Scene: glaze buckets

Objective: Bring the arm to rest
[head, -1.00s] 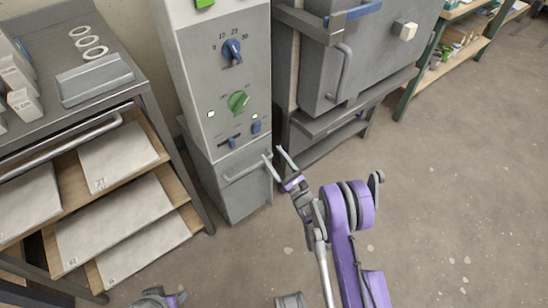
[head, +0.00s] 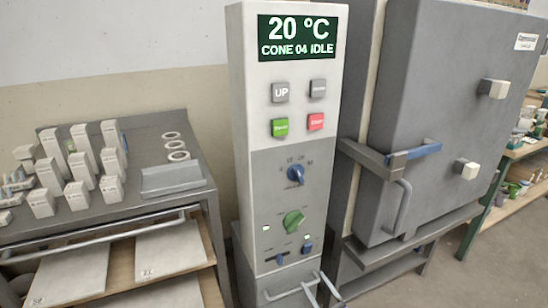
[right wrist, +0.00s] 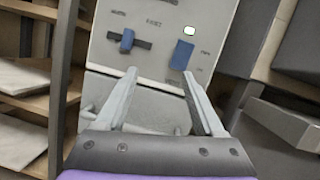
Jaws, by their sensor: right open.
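My right gripper (head: 322,288) shows at the bottom edge of the head view, in front of the lower part of the control cabinet (head: 252,196). In the right wrist view its two fingers (right wrist: 163,103) are spread apart with nothing between them. I cannot tell whether the fingers touch the cabinet handle (head: 290,291). Most of my right arm is below the head view. My left gripper is not in view.
The cabinet display (head: 298,37) reads 20 °C, CONE 04 IDLE. A closed grey kiln (head: 450,110) stands to the right. A grey cart (head: 140,135) with white blocks and rings stands left, with boards on its shelves. Open floor shows at the right.

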